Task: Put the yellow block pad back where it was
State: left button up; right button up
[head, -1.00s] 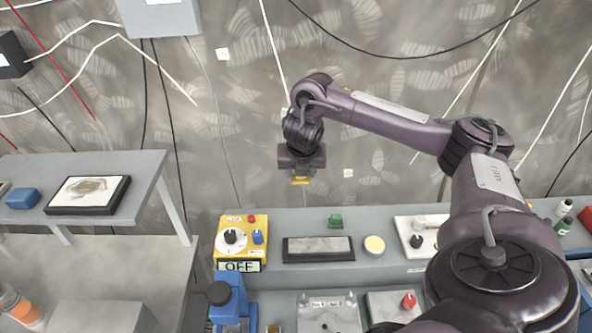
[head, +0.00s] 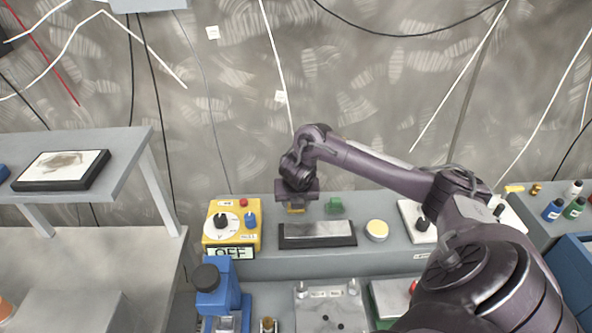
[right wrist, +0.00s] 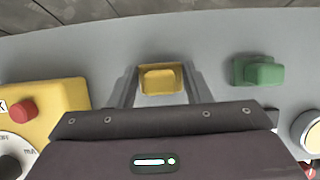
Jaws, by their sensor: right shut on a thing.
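The yellow block pad (right wrist: 160,79) is between the two fingers of my right gripper (right wrist: 158,90) in the right wrist view. My right gripper is shut on it. In the head view the yellow pad (head: 296,209) hangs below the gripper (head: 296,204), over the back of the grey bench (head: 370,207), between the yellow control box and a green block pad (head: 334,206). I cannot tell whether the pad touches the bench. The green pad also shows to the right in the right wrist view (right wrist: 258,70). My left gripper is not in view.
The yellow box (head: 232,226) with knobs and an "OFF" display stands left of the pad. A dark-framed plate (head: 317,234) lies in front, with a round cream disc (head: 376,230) to its right. A blue device (head: 220,293) stands lower down. Bare bench surrounds the green pad.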

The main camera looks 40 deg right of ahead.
jog(key=shift+f, duration=0.2)
jog(key=o, duration=1)
jog(key=shift+f, duration=0.1)
jog(key=shift+r, duration=0.3)
jog(key=p+v, duration=0.1)
jog(key=v, duration=0.3)
jog(key=shift+w+d+r, duration=0.1)
jog(key=shift+r, duration=0.2)
jog(key=p+v, duration=0.5)
jog(key=v, duration=0.2)
jog(key=shift+s+r, duration=0.1)
jog(key=shift+s, duration=0.1)
